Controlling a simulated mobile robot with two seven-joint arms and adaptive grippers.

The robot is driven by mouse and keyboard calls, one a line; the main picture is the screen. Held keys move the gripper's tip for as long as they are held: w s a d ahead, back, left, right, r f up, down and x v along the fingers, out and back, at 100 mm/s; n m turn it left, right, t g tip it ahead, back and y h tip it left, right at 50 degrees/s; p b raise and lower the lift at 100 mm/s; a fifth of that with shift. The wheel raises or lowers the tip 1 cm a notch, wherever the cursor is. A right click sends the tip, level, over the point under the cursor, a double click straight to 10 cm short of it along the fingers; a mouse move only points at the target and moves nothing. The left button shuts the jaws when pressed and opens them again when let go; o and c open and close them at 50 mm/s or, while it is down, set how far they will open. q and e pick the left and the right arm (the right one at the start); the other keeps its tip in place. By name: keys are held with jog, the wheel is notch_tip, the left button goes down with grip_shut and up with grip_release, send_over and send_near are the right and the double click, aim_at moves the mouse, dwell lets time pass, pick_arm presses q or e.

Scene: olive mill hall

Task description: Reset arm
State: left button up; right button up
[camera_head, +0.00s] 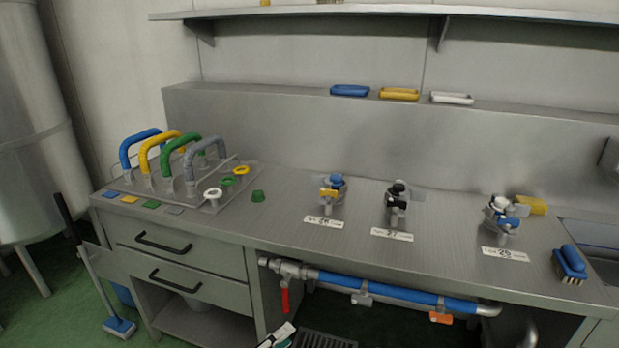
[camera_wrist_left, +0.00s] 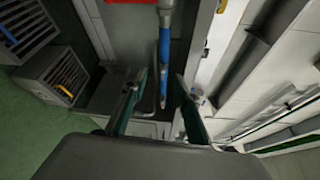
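My left gripper (camera_head: 278,338) shows only in part at the bottom edge of the head view, below the counter front and near the red valve lever (camera_head: 285,297). In the left wrist view my left gripper (camera_wrist_left: 157,100) has its two teal-lined fingers spread apart, with nothing held between them. A blue pipe (camera_wrist_left: 164,60) shows beyond the fingers there, apart from them as far as I can tell. My right gripper is in neither view.
The steel counter (camera_head: 290,215) holds several colored hose handles (camera_head: 160,155), valve fittings (camera_head: 396,200) with number labels, and a blue brush (camera_head: 570,262). A blue-sleeved pipe (camera_head: 390,292) runs under its front edge.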

pick_arm(q)
jog(key=s+a+f+n+y, duration=0.2)
jog(key=s+a+f+n, duration=0.2)
jog(key=s+n, duration=0.2)
jog(key=s+a+f+n+g+y+p, duration=0.1)
jog(key=s+a+f+n+y, duration=0.2)
jog(key=n, duration=0.7)
jog(key=s+a+f+n+g+y+p, duration=0.1)
jog(key=s+a+f+n+y, duration=0.2)
jog(key=s+a+f+n, duration=0.3)
jog(key=s+n, duration=0.1)
jog(key=s, duration=0.4)
jog(key=shift+s+a+f+n, duration=0.2)
jog(key=shift+a+n, duration=0.1)
jog(key=shift+n, duration=0.1)
